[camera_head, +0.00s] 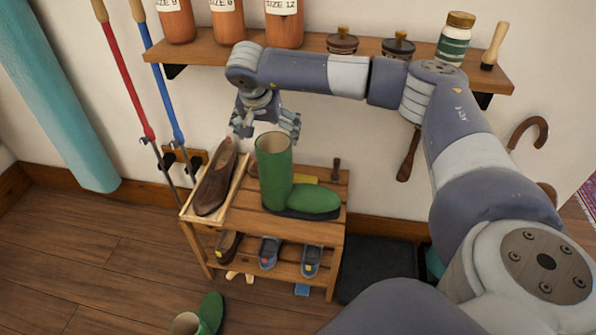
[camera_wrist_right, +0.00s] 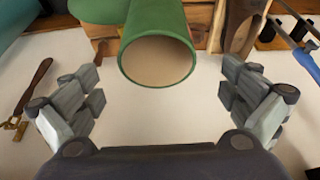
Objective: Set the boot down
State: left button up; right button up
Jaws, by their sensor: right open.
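A green boot (camera_head: 275,170) stands upright on the top of a wooden shoe rack (camera_head: 312,232), its toe pointing right. My right gripper (camera_head: 265,128) is open just above and behind the boot's shaft. In the right wrist view the boot (camera_wrist_right: 158,45) shows its open top between the spread fingers of the right gripper (camera_wrist_right: 160,105), with clear space on both sides. A second green boot (camera_head: 205,318) is on the floor at the front, partly cut off by the picture's lower edge. My left gripper is not in view.
A brown shoe (camera_head: 216,180) lies in a wooden tray (camera_head: 236,194) left of the boot. Several small shoes sit on the lower shelf. A wall shelf (camera_head: 310,66) with bottles and jars is above. Red (camera_head: 122,70) and blue (camera_head: 163,75) poles lean at left.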

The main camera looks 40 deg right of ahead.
aim_at(273, 143)
jog(key=b+x, duration=0.1)
jog(key=x, duration=0.4)
jog(key=shift+s+d+f, duration=0.1)
jog(key=shift+d+f, duration=0.1)
jog(key=shift+f, duration=0.2)
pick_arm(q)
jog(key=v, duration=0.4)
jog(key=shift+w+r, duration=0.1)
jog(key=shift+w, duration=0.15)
pick_arm(e)
jog(key=c, duration=1.7)
jog(key=shift+r, duration=0.1)
jog(key=c, duration=0.4)
jog(key=shift+o, duration=0.2)
jog(key=shift+r, duration=0.15)
